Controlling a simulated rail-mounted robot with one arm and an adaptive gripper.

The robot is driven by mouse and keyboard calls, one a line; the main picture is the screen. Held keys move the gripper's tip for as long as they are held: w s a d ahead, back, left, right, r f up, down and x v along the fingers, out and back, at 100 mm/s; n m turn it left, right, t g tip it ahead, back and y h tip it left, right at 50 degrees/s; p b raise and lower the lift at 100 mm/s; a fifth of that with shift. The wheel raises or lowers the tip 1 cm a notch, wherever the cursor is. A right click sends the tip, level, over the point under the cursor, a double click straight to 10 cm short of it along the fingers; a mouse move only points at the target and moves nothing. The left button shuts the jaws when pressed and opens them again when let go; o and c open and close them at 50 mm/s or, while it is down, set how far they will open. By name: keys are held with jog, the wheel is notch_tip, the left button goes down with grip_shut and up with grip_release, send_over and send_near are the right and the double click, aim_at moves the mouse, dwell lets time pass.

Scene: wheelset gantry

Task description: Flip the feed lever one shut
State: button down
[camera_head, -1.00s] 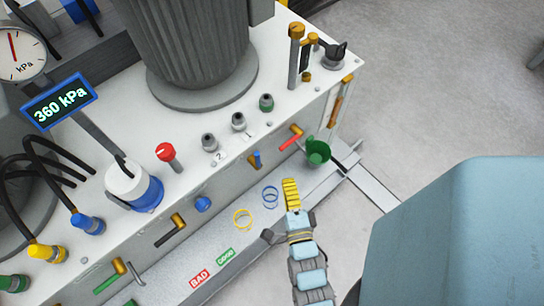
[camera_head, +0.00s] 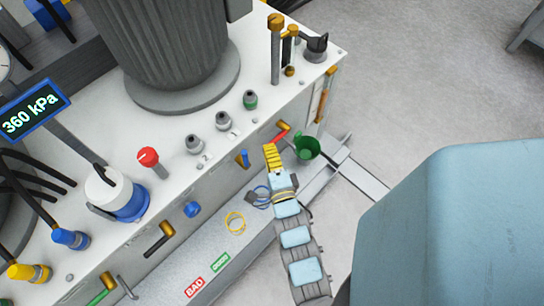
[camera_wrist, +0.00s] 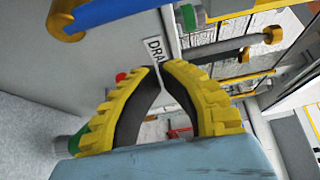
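No label in view reads "feed lever one", so I cannot tell which lever it is. On the cabinet front are a red lever (camera_head: 281,136) with a brass end, a short blue lever (camera_head: 245,158), a black lever (camera_head: 158,243) and a green lever (camera_head: 98,297). My gripper (camera_head: 268,148) is beside the front face, just below the red lever and right of the blue one. In the wrist view my gripper's yellow fingertips (camera_wrist: 170,67) come nearly together, with nothing visible held. A blue bar with a yellow end (camera_wrist: 72,22) lies beyond the fingers; contact is not visible.
A green cup (camera_head: 306,147) sits right of my gripper. The ledge below (camera_head: 240,245) carries blue and yellow rings and BAD and GOOD labels. Knobs and a grey ribbed cylinder (camera_head: 165,50) stand on the cabinet top. Open floor lies to the right.

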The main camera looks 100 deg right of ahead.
jog(key=shift+w+a, duration=0.35)
jog(key=shift+w, duration=0.55)
jog(key=shift+w+a, duration=0.35)
jog(key=shift+w, duration=0.5)
jog(key=shift+w+a, duration=0.2)
jog(key=shift+w, duration=0.05)
jog(key=shift+s+d+n, duration=0.1)
jog(key=shift+n, duration=0.2)
